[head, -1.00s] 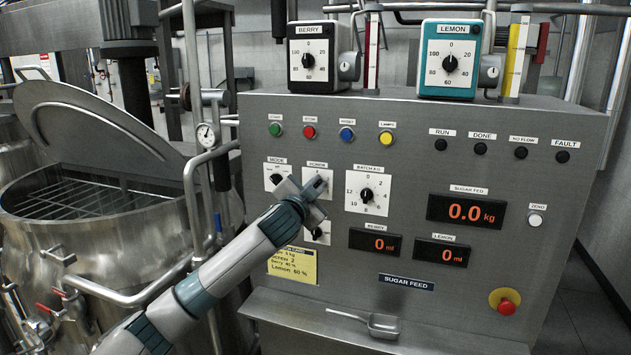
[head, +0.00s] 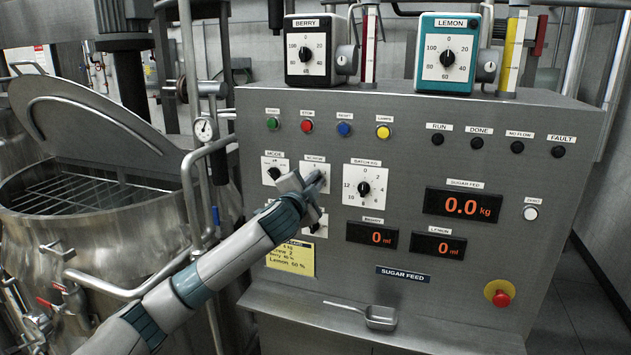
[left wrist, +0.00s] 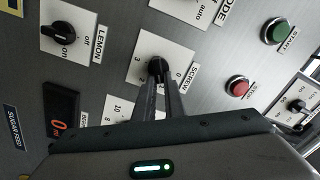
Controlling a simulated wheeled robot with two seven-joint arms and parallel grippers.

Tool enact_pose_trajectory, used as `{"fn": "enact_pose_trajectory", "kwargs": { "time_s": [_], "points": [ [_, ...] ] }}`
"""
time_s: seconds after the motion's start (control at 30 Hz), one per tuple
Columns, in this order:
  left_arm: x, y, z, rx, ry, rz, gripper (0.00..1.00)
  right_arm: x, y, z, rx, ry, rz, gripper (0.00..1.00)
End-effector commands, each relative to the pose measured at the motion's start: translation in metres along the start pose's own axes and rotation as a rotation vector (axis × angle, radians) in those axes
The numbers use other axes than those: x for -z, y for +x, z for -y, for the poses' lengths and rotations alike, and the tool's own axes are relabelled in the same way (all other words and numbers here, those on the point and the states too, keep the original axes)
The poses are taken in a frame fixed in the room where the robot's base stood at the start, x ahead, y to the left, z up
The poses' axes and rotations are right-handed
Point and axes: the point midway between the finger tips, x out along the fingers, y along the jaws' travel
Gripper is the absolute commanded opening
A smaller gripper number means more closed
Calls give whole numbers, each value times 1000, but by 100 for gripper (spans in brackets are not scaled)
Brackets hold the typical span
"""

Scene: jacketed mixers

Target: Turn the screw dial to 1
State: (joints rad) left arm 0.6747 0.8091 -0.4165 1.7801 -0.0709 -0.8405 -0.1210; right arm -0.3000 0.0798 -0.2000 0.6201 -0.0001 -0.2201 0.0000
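The screw dial (left wrist: 157,66) is a black knob on a white plate labelled SCREW (left wrist: 181,54), with 3 and 0 readable on its scale in the left wrist view. In the head view most of its plate (head: 313,167) is hidden behind my left gripper (head: 317,181). In the left wrist view the two dark fingertips of my left gripper (left wrist: 159,84) are close together, one on each side of the knob, and appear to grip it. Which number the knob points at cannot be told. My right gripper is in neither view.
The MODE dial (head: 274,173) is left of the screw dial and the BATCH KG dial (head: 364,188) right of it. A lower knob (head: 318,226) is partly behind my gripper. A yellow card (head: 291,259) hangs below. A metal scoop (head: 379,318) lies on the ledge.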

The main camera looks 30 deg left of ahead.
Motion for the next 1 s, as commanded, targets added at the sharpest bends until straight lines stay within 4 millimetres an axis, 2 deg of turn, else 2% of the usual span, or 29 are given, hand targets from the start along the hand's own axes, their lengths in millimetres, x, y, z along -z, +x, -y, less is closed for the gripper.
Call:
{"fn": "enact_pose_trajectory", "kwargs": {
  "time_s": [0.03,0.07,0.57,0.77,1.0],
  "points": [
    [0,0,-1,-1,0,0,21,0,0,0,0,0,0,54],
    [0,0,-1,-1,0,0,28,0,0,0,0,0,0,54],
    [-1,-6,-1,0,-1,0,28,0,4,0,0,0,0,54],
    [-1,-24,-3,-1,0,-2,28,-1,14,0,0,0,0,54],
    [-2,-62,-4,0,1,-3,28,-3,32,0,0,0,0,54]
  ]
}}
